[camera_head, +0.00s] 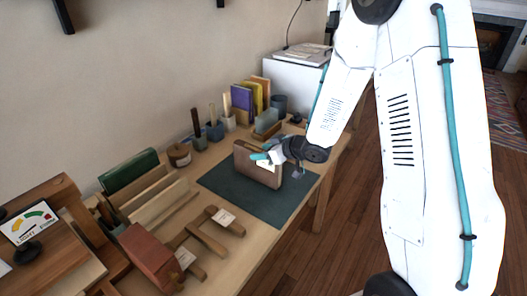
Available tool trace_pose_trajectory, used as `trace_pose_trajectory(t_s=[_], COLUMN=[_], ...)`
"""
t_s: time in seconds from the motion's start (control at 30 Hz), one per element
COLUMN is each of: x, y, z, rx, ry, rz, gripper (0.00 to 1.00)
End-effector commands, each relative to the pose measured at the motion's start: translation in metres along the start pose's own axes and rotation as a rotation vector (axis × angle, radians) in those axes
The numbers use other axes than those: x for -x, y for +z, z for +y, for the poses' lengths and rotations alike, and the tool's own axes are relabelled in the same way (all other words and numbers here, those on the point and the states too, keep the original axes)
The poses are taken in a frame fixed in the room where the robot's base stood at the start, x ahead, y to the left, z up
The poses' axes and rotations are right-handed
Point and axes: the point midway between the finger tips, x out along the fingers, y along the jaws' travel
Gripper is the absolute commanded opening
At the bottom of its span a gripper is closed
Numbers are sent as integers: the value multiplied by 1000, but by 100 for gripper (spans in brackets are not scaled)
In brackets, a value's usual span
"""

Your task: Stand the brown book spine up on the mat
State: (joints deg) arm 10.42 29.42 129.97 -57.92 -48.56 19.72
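The brown book (243,160) is upright on the dark green mat (225,187), with a broad face toward the camera and a pale patch on that face. Its lower edge appears to be at the mat's surface; I cannot tell whether it touches. My gripper (262,157) reaches in from the right at the book's upper right part. One teal finger lies across the front of the book. The other finger is not clearly visible, so I cannot tell whether the gripper is shut on the book. My wrist hides part of the book's right side.
Several colourful books (243,98) stand at the back, near cups of tools. Wooden racks and a green book (128,170) are at left. A red-brown block (148,258) and wooden clamp-like pieces (208,238) lie in front. The mat's front part is bare.

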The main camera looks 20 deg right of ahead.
Motion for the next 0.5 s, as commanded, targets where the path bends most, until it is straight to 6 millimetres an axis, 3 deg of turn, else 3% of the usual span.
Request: trace_pose_trajectory(t_s=[0.23,0.5], x=[6,60], y=[-3,-3], z=[1,1], rx=[-1,-1], ry=[2,5], rz=[0,1], gripper=[51,51])
